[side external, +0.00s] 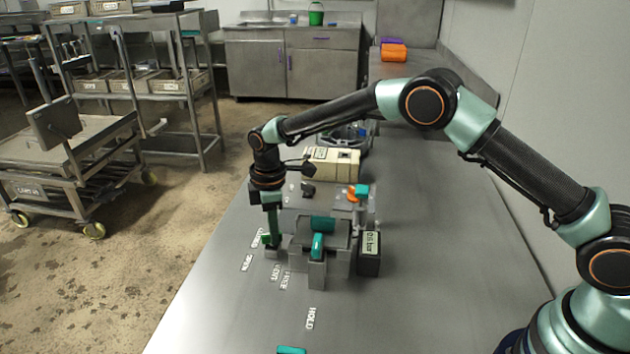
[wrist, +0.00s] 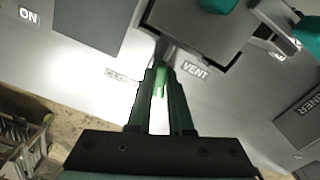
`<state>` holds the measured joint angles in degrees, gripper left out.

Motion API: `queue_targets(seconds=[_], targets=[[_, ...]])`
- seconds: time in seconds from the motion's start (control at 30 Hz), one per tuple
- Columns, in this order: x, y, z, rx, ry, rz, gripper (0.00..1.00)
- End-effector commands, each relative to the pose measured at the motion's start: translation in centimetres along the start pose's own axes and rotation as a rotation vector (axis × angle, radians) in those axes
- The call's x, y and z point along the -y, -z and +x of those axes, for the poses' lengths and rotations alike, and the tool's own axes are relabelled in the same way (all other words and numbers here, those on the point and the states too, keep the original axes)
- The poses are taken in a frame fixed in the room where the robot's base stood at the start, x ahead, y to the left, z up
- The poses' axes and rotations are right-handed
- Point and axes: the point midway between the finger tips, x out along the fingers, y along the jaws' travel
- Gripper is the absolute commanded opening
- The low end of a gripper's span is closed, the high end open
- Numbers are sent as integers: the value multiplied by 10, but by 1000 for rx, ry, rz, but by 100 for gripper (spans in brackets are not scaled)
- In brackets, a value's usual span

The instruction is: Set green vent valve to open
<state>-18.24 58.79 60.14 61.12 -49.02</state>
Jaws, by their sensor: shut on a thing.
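The green vent valve (wrist: 160,80) shows as a bright green strip between my fingers in the wrist view, close to the VENT label (wrist: 195,70). Most of it is hidden by the fingers. My gripper (wrist: 161,72) is shut on it, with dark green fingers on either side. In the side view my gripper (side external: 271,238) points down at the left edge of the grey autoclave model (side external: 340,237). A second label (wrist: 122,76) lies left of the fingers in the wrist view, too washed out to read. I cannot tell the valve's exact angle.
A dark box with a lit display (side external: 370,252) sits on the model's right. A beige box (side external: 331,164) stands behind. The bench front is mostly clear around the HOLD label (side external: 311,317).

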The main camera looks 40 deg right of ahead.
Motion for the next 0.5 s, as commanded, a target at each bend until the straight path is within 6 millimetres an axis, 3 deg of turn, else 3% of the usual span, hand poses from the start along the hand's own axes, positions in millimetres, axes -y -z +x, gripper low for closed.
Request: queue_targets(seconds=[0.5], targets=[[-1, 1, -1, -2, -2, -226, 0]])
